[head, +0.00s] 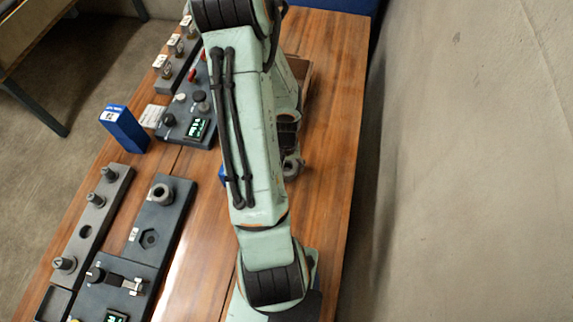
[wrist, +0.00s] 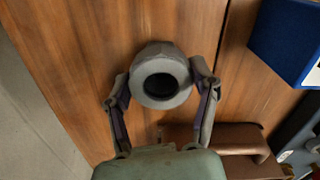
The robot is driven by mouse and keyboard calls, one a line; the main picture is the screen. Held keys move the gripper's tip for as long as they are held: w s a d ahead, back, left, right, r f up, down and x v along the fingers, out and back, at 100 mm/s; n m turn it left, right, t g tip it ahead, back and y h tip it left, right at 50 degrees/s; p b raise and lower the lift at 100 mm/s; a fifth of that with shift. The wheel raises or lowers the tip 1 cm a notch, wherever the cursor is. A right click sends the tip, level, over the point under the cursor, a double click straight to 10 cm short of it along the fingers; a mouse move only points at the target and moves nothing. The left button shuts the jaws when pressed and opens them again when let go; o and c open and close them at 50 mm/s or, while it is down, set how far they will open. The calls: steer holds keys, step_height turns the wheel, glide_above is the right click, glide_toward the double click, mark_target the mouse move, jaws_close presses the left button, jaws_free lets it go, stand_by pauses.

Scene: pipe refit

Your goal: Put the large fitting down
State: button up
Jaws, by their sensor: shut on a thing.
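The large fitting (wrist: 160,54) is a grey ring-shaped piece with a faceted outer edge and a dark round bore. It sits between the two fingers of my gripper (wrist: 161,81) in the wrist view, one finger pressed on each side. In the head view the fitting (head: 292,168) shows just right of my arm, over the wooden table. My gripper is mostly hidden behind my arm there. I cannot tell whether the fitting touches the wood or hangs slightly above it.
In the head view, a dark block with a hexagonal recess (head: 150,238), a peg rail (head: 93,215) and a control box (head: 184,122) stand left. Bare wood (head: 335,130) is at right.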

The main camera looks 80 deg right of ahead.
steer(key=shift+f, duration=0.1)
steer(key=o, duration=1.2)
step_height(320, 180, up, 12)
steer(key=w+a+r+n, duration=0.6)
steer(key=w+a, duration=0.5)
steer(key=a+r+n, duration=0.1)
steer(key=a+n, duration=0.2)
steer(key=a, duration=0.2)
steer(key=s+a+r+n, duration=0.1)
steer(key=a+r+n, duration=0.1)
steer(key=a, duration=0.4)
steer(key=s+a+r+n, duration=0.1)
steer(key=a+n, duration=0.4)
steer(key=shift+s+a+r+y, duration=0.2)
steer(key=shift+a+y, duration=0.05)
steer(key=shift+y, duration=0.15)
